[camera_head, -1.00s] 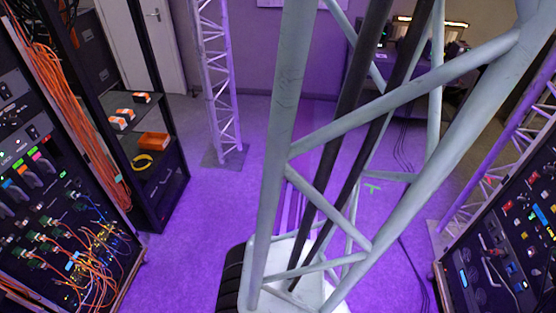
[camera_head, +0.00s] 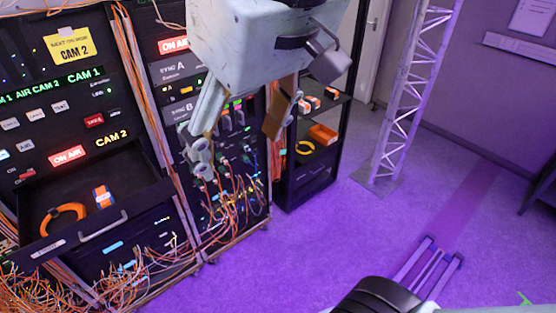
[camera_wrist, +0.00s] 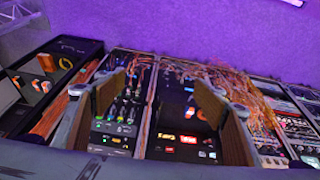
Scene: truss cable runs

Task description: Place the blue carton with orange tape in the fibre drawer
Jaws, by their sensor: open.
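A blue carton with orange tape (camera_head: 103,197) stands inside a pulled-out drawer (camera_head: 130,222) in the left rack. An orange cable coil (camera_head: 62,219) lies beside it, apart from it. The label on the drawer front is too small to read. My gripper (camera_head: 238,138) is open and empty. It hangs in front of the rack section right of the drawer, clear of the carton. In the wrist view, my gripper's (camera_wrist: 162,85) two fingers stand wide apart with nothing between them.
An open shelf unit (camera_head: 290,190) stands right of the racks, with small orange-and-white boxes (camera_head: 311,102), an orange bin (camera_head: 323,134) and a yellow coil (camera_head: 305,148). Loose orange cables (camera_head: 55,285) hang at the racks' front. A truss tower (camera_head: 400,100) stands further right. Purple floor is clear between.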

